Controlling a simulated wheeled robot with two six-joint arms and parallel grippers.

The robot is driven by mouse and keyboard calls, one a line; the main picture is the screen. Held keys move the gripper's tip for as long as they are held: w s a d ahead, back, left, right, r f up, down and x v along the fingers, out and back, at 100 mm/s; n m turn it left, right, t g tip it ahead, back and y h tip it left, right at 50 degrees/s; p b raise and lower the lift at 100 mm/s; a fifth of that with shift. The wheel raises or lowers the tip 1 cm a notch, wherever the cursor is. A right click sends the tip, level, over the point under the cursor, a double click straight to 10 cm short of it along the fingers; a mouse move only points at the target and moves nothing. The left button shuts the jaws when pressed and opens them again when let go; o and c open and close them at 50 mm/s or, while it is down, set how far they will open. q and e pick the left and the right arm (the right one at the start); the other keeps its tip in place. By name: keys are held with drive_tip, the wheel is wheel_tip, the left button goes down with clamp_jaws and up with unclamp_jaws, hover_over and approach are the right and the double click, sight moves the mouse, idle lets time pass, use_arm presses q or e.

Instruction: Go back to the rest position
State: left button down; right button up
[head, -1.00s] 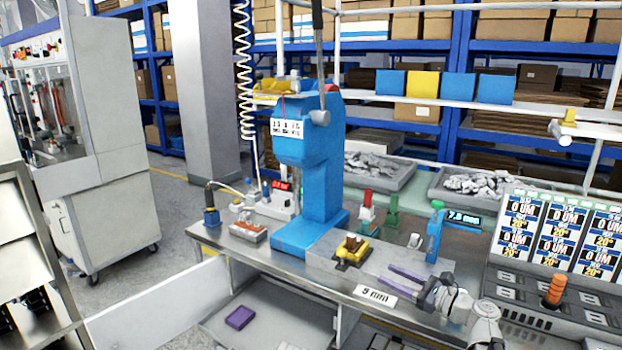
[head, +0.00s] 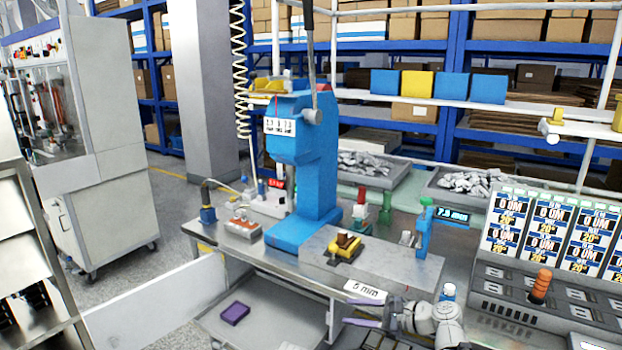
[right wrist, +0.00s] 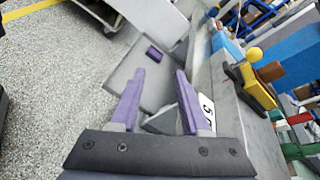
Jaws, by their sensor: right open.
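My right gripper (head: 366,314) has purple fingers and is open and empty. It is by the front edge of the workbench (head: 395,264), just below the white "9 mm" label (head: 365,291) in the head view. In the right wrist view, the two fingers (right wrist: 160,88) stand apart with nothing between them, pointing over the lower tray and floor. My left gripper is not in view.
A blue press (head: 312,165) stands on the bench. A yellow and brown breaker fixture (head: 345,248) sits right of it. A purple block (head: 235,313) lies on the lower tray. A sloped display panel (head: 550,245) is at right.

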drive_tip(key=s+a+f+n+g+h, duration=0.55)
drive_tip(key=s+a+f+n, duration=0.25)
drive_tip(key=s+f+n, duration=0.35)
drive_tip(key=s+d+f+n+g+h, duration=0.2)
drive_tip(key=s+d+f+n+h, duration=0.1)
drive_tip(key=s+n+h, duration=0.6)
wheel_tip(320, 180, up, 13)
drive_tip(key=y+p, duration=0.1)
drive_tip(key=p, duration=1.2)
drive_tip(key=shift+n, duration=0.35)
